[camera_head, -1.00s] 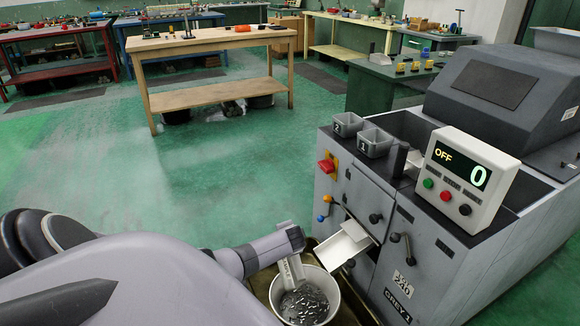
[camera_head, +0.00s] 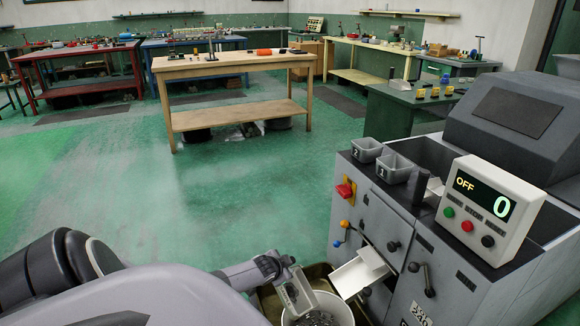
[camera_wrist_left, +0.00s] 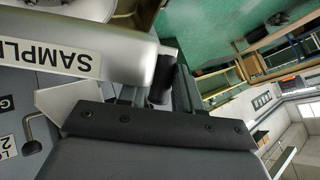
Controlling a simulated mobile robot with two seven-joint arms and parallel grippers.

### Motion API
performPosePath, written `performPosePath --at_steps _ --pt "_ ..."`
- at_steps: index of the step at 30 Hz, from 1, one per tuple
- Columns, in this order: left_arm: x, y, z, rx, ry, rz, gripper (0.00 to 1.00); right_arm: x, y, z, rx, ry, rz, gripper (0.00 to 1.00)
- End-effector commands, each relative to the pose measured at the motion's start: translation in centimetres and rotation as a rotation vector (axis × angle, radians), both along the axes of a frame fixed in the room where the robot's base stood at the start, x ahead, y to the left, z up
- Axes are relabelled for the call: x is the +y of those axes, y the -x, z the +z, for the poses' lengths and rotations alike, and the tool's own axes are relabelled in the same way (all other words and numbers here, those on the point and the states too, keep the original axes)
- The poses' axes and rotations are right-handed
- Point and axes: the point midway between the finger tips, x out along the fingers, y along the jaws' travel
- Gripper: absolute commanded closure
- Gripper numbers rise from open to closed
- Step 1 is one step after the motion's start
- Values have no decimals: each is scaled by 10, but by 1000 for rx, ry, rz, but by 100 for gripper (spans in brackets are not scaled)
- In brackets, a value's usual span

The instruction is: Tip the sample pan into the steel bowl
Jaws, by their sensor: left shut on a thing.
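The sample pan (camera_head: 296,291) is a small grey metal pan, held tilted over the left rim of the steel bowl. In the left wrist view the pan (camera_wrist_left: 125,62) shows its smooth outer side and part of a "SAMPL" label. My left gripper (camera_head: 272,264) is shut on one end of the pan; its fingers (camera_wrist_left: 158,90) also show in the wrist view. The steel bowl (camera_head: 348,308) stands low at the bottom edge, partly cut off, with many small dark metal pieces in it. I cannot tell whether anything is in the pan. My right gripper is not in view.
A grey machine (camera_head: 385,255) with a white chute (camera_head: 362,272) and a display (camera_head: 480,195) reading OFF and 0 stands right beside the bowl. Two grey bins (camera_head: 367,150) sit on its top. The green floor (camera_head: 250,200) behind is clear up to a wooden bench (camera_head: 235,68).

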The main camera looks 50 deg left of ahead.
Motion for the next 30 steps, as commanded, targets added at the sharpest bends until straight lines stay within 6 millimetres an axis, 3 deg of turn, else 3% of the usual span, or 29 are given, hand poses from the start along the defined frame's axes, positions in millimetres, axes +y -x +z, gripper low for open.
performPosePath --at_steps 16,20,21,30 --pt "4 3 -4 -43 39 -1 100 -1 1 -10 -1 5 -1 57" --pt "4 3 -4 -43 39 -1 100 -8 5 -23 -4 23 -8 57" --pt "8 6 -13 -58 49 -2 100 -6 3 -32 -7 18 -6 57" --pt "16 16 -33 -167 156 -3 100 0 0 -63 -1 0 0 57"
